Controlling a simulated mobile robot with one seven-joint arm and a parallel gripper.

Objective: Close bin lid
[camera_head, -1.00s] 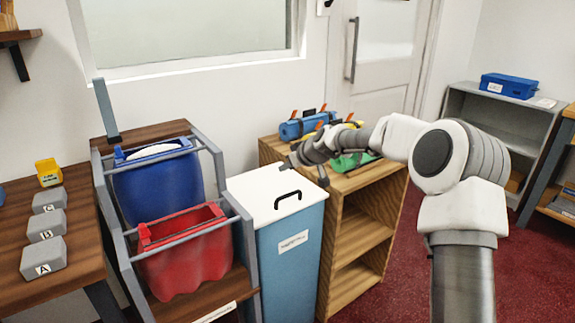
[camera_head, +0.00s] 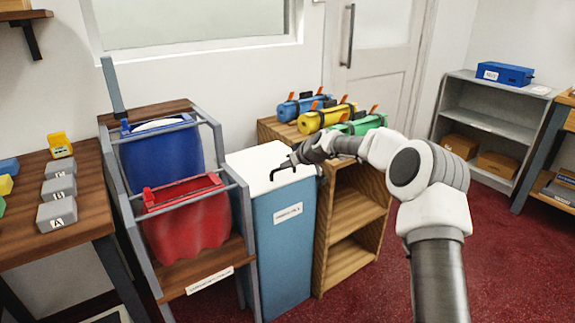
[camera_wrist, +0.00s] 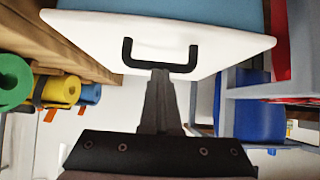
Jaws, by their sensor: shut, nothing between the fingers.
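A tall blue bin (camera_head: 283,245) stands between the rack and the wooden shelf, with a label on its front. Its white lid (camera_head: 250,163) lies across the top and looks flat; I cannot tell whether it sits fully down. A black handle (camera_head: 276,174) stands up from the lid and shows whole in the wrist view (camera_wrist: 128,52). My gripper (camera_head: 291,163) is at the handle, its fingers shut with nothing between them. In the wrist view the fingertips (camera_wrist: 160,73) meet the middle of the handle bar; I cannot tell whether they touch it.
A grey rack (camera_head: 120,205) with a blue tub (camera_head: 160,165) and a red tub (camera_head: 190,230) stands close on the left. A wooden shelf (camera_head: 350,215) with blue, yellow and green rolls stands close on the right. Red floor (camera_head: 360,295) is clear in front.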

